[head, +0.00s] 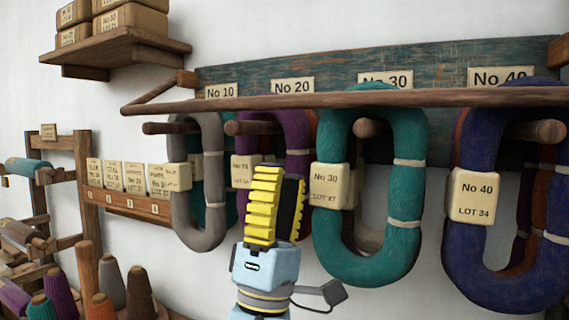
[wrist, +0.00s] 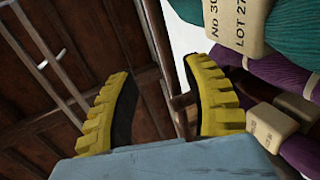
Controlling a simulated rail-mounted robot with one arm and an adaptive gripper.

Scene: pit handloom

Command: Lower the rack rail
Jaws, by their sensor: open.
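The rack rail (head: 350,101) is a long brown wooden bar. It runs across the front of the hanging yarn skeins, raised above the pegs, with a side arm slanting back to the wall board at its left end. My gripper (head: 278,178), with yellow ribbed fingers, points up below the rail, between the grey skein and the green No 30 skein. It looks apart from the rail. In the wrist view my gripper (wrist: 160,95) is open with nothing between its fingers. A brown bar shows behind the fingers there; I cannot tell whether it is the rail.
A grey skein (head: 181,205), a teal No 30 skein (head: 404,185) and a blue No 40 skein (head: 470,255) hang from pegs with paper tags. A shelf with boxes (head: 115,40) is at upper left. Yarn cones (head: 140,290) stand at lower left.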

